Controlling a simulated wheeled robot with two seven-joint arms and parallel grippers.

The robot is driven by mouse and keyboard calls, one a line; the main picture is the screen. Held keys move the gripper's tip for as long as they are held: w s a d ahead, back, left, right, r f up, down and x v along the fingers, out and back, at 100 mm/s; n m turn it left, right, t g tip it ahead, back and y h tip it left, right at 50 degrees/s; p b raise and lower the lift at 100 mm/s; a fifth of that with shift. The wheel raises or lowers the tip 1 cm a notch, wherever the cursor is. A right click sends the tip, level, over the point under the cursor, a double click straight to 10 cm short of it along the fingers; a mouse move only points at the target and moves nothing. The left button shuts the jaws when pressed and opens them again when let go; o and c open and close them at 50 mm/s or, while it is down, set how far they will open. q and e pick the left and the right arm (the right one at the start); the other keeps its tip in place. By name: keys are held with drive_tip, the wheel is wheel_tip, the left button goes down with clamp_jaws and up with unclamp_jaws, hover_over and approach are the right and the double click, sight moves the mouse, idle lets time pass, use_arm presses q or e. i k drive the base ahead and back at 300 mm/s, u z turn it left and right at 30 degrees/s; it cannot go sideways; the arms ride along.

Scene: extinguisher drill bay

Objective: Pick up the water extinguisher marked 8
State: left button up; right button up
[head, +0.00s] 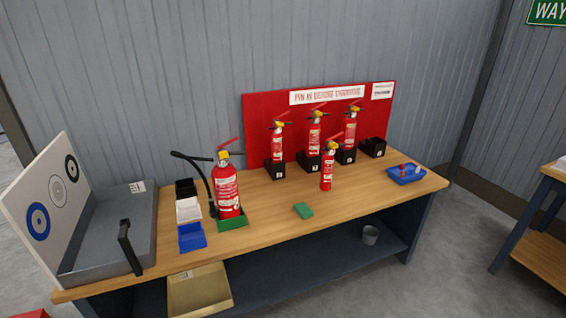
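Several red extinguishers are on the wooden bench in the head view; I cannot read a mark 8 on any of them. A large extinguisher (227,190) with a black hose stands in a green tray (234,224). Three smaller ones stand in black holders before the red board: a left one (277,148), a middle one (314,137) and a right one (350,130). Another small extinguisher (327,172) stands upright on the bench in front of them. The small labels on the holders are too small to read. Neither of my grippers is in view.
An empty-looking black holder (373,148) is at the back right, near a blue tray (406,175) with small items. A green block (303,210) lies mid-bench. Black, white and blue bins (192,238) and a grey tray (140,210) with a target board are left.

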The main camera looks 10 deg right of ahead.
sight(277, 139)
drive_tip(key=u, duration=0.1)
drive_tip(key=k, duration=0.2)
drive_tip(key=z, duration=1.25)
drive_tip(key=i, duration=0.7)
drive_tip(key=z, duration=0.75)
drive_tip(key=i, duration=1.65)
drive_tip(key=u, duration=1.05)
drive_tip(key=i, duration=0.45)
drive_tip(key=u, duration=0.45)
